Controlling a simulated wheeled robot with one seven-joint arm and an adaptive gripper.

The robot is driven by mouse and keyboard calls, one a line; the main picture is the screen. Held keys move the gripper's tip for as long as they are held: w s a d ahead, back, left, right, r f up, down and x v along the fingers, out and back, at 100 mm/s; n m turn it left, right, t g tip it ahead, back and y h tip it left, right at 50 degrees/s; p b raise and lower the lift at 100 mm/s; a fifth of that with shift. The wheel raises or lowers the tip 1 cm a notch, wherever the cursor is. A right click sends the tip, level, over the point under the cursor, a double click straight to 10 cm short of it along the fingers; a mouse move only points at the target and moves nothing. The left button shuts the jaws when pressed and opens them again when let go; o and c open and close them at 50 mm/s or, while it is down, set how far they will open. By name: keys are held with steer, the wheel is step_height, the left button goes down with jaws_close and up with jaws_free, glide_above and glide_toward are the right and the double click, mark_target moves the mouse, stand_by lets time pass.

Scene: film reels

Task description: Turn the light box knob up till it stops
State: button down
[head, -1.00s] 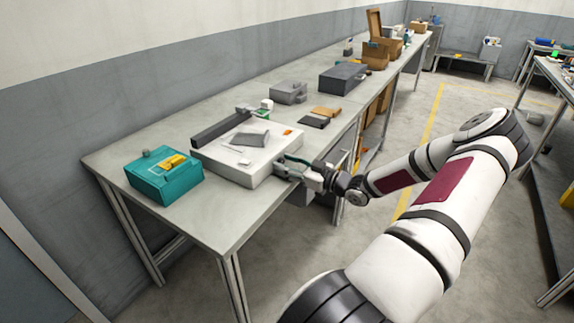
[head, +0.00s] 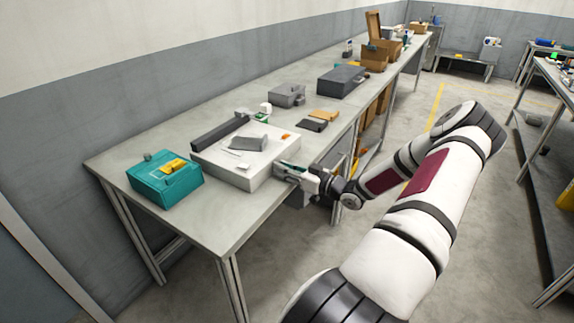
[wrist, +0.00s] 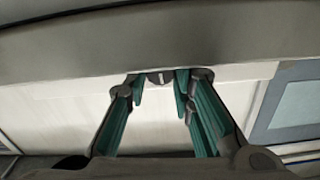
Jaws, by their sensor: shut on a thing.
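The white light box (head: 236,177) lies on the long grey table, with a grey piece and small flat items on its top. My gripper (head: 280,170) is at its right front side, reaching in from the right. In the wrist view the knob (wrist: 153,79) is a small dark round piece with a pale upright mark, below the grey front band. My gripper's teal fingertips (wrist: 160,84) are on either side of the knob, shut on it. The knob is hidden by my gripper in the head view.
A teal case (head: 150,185) with a yellow item stands left of the light box. Dark and tan flat pieces (head: 312,125) lie further along the table. The floor right of the table is open.

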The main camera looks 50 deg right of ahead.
steer(key=m+p, duration=0.2)
steer(key=m, duration=0.1)
steer(key=shift+r+p, duration=0.1)
steer(key=shift+p, duration=0.25)
steer(key=shift+m+p, duration=0.8)
steer(key=shift+m, duration=0.9)
steer(key=c, duration=1.4)
jaws_free()
steer(key=shift+o, duration=0.2)
